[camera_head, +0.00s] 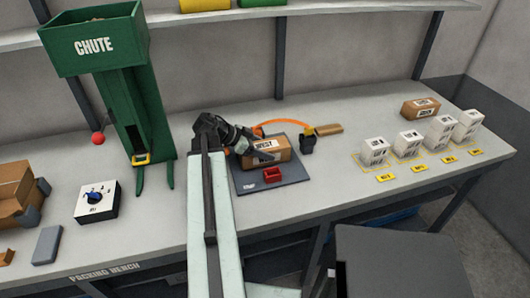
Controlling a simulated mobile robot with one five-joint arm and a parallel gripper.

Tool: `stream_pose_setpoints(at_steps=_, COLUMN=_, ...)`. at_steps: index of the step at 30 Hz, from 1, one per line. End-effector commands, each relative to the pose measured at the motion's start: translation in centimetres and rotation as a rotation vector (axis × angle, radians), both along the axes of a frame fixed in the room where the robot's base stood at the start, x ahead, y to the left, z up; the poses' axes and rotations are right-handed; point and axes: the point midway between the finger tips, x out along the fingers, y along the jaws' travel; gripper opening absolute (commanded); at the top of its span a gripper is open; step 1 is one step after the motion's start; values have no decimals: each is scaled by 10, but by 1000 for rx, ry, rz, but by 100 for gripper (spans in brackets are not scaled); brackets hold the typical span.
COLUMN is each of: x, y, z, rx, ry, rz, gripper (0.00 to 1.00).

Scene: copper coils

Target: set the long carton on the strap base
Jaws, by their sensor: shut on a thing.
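A brown long carton (265,151) with a white label lies over the dark grey strap base (293,182). My gripper (243,146) comes in from the left and is shut on the carton's left end. The carton looks level, with its long side running left to right at a slight tilt in the picture. I cannot tell whether its underside touches the base or hangs just above it. My gripper's jaws are small and partly merge with the carton. An orange strap (284,123) arches behind the carton, beside a black upright piece (307,144) on the right.
A red block (272,175) sits on the base's front part. Several white cartons (409,143) and another brown carton (420,108) stand at the right.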

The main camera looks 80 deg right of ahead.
Motion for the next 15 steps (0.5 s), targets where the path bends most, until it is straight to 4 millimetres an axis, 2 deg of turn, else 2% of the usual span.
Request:
stream_pose_setpoints(at_steps=4, x=0, y=0, z=-5, rx=0, ry=1, rz=0, gripper=0)
stream_pose_setpoints(at_steps=5, x=0, y=0, z=-3, rx=0, ry=0, rz=0, gripper=72)
stream_pose_setpoints(at_steps=6, x=0, y=0, z=-3, rx=0, ry=0, rz=0, gripper=83)
stream_pose_setpoints(at_steps=7, x=0, y=0, z=-3, rx=1, ry=0, rz=-1, gripper=85)
stream_pose_setpoints(at_steps=15, x=-1, y=0, z=-2, rx=0, ry=0, rz=-1, gripper=85)
